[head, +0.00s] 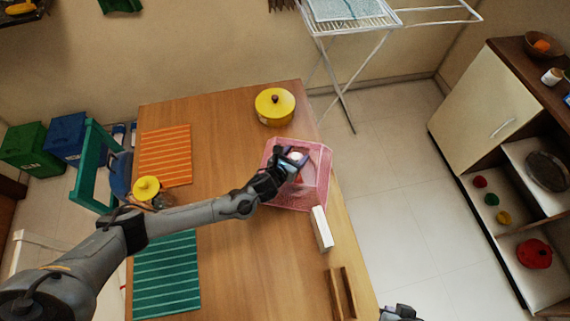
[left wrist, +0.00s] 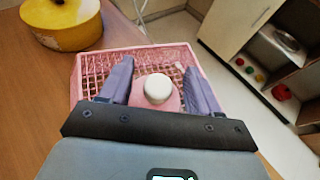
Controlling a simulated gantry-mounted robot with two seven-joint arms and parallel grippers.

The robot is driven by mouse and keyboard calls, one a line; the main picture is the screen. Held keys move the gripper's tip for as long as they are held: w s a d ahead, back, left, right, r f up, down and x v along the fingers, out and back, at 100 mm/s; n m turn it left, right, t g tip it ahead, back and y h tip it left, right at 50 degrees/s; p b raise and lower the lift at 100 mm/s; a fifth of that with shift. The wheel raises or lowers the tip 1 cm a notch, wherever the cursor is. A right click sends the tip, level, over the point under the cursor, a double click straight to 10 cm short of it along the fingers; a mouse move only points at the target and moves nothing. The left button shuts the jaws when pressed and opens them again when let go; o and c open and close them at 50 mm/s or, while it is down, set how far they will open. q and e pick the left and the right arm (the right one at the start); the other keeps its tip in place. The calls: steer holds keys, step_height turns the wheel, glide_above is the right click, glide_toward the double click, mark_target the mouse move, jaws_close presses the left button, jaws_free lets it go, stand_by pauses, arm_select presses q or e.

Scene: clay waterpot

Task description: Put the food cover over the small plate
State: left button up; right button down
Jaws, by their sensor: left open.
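A pink rounded piece with a white knob, likely the food cover (left wrist: 157,92), stands within a pink mesh basket (left wrist: 95,60) in the left wrist view. The basket (head: 280,200) also shows near the table's right edge in the head view. My left gripper (head: 296,160) is open over the basket. Its two fingers (left wrist: 160,85) stand on either side of the white knob, with gaps showing. My arm hides part of the basket's inside. I cannot make out the small plate. Part of my right gripper (head: 400,313) shows at the bottom edge; its jaws are unclear.
A yellow lidded pot (head: 274,106) stands behind the basket. A yellow-lidded jar (head: 147,190) is at the left. A white block (head: 321,229) and a wooden holder (head: 341,294) stand in front. Orange (head: 165,155) and green (head: 167,276) mats lie left. The table's middle is clear.

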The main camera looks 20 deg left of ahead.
arm_select(q)
steer(key=p+v, duration=0.1)
steer(key=v, duration=1.1)
steer(key=s+d+r+n+g, duration=0.1)
steer(key=s+d+n+g, duration=0.65)
steer(key=n, duration=0.95)
steer(key=s+a+r+n+g, duration=0.1)
steer(key=s+a+n, duration=0.4)
steer(key=s+n, duration=0.2)
steer(key=s+a+r+n+g+y, duration=0.1)
steer(key=s+a+n, duration=0.4)
steer(key=s+n, duration=0.3)
steer(key=n, duration=0.3)
steer(key=shift+y, duration=0.3)
